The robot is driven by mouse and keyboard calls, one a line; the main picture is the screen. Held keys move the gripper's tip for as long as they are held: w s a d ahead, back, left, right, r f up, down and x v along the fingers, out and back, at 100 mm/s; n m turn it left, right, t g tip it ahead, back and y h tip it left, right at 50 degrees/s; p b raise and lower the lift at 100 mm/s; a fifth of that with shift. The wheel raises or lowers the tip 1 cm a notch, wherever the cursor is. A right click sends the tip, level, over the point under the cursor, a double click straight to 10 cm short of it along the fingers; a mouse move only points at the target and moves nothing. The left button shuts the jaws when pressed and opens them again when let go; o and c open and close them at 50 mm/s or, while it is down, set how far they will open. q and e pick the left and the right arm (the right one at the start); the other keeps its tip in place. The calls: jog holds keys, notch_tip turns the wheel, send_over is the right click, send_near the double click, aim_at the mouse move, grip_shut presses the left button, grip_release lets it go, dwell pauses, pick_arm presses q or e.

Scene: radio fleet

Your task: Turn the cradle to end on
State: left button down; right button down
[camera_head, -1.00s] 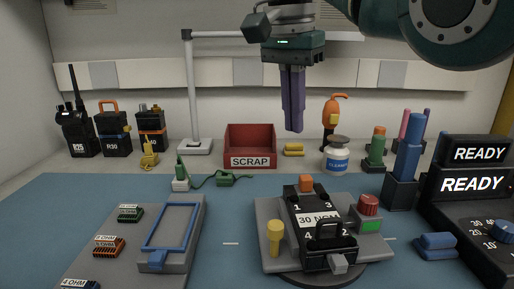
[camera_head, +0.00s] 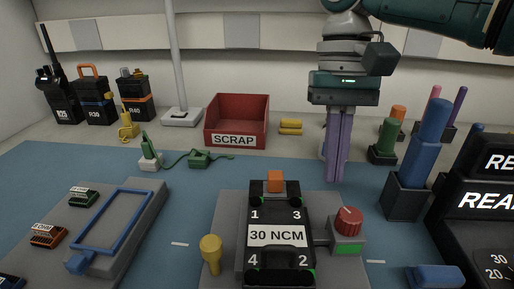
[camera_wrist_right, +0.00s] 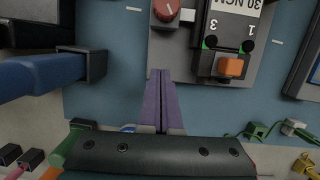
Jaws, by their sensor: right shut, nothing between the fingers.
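The grey cradle (camera_head: 231,213) stands at the front of the blue mat, holding a black unit with a "30 NCM" label (camera_head: 278,235). The unit has an orange block (camera_head: 275,181) at its far end and a black handle at its near end. A red knob (camera_head: 348,221) sits on the cradle's right, and a yellow knob (camera_head: 210,249) on its left. My right gripper (camera_head: 335,180) points down, shut and empty, beyond the cradle's far right corner. In the wrist view its purple fingers (camera_wrist_right: 160,74) lie close together below the cradle's edge; contact is unclear. My left gripper is out of view.
A blue post in a dark holder (camera_head: 408,196) stands right of my right gripper. Dark "READY" displays (camera_head: 484,190) fill the right edge. A red scrap bin (camera_head: 237,121) stands behind. A grey tray with a blue frame (camera_head: 87,251) lies left. Mat shows between tray and cradle.

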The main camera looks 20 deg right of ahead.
jog(key=shift+x, duration=1.25)
jog(key=shift+s+a+r+p, duration=0.2)
jog(key=shift+s+p, duration=0.05)
jog(key=shift+s, duration=0.2)
jog(key=shift+s+a+r+p, duration=0.2)
jog(key=shift+s+p, duration=0.05)
jog(key=shift+s, duration=0.25)
jog(key=shift+s+a+f, duration=0.1)
jog(key=shift+s+a, duration=0.3)
jog(key=shift+s, duration=0.4)
jog(key=p, duration=0.3)
jog(key=s+m+p, duration=0.1)
jog(key=p, duration=0.1)
jog(key=shift+s+a+r+p, duration=0.15)
jog(key=shift+a+r+p, duration=0.1)
jog(key=shift+r+p, duration=0.15)
jog(key=shift+s+f, duration=0.1)
jog(key=shift+f, duration=0.25)
jog(key=shift+p, duration=0.35)
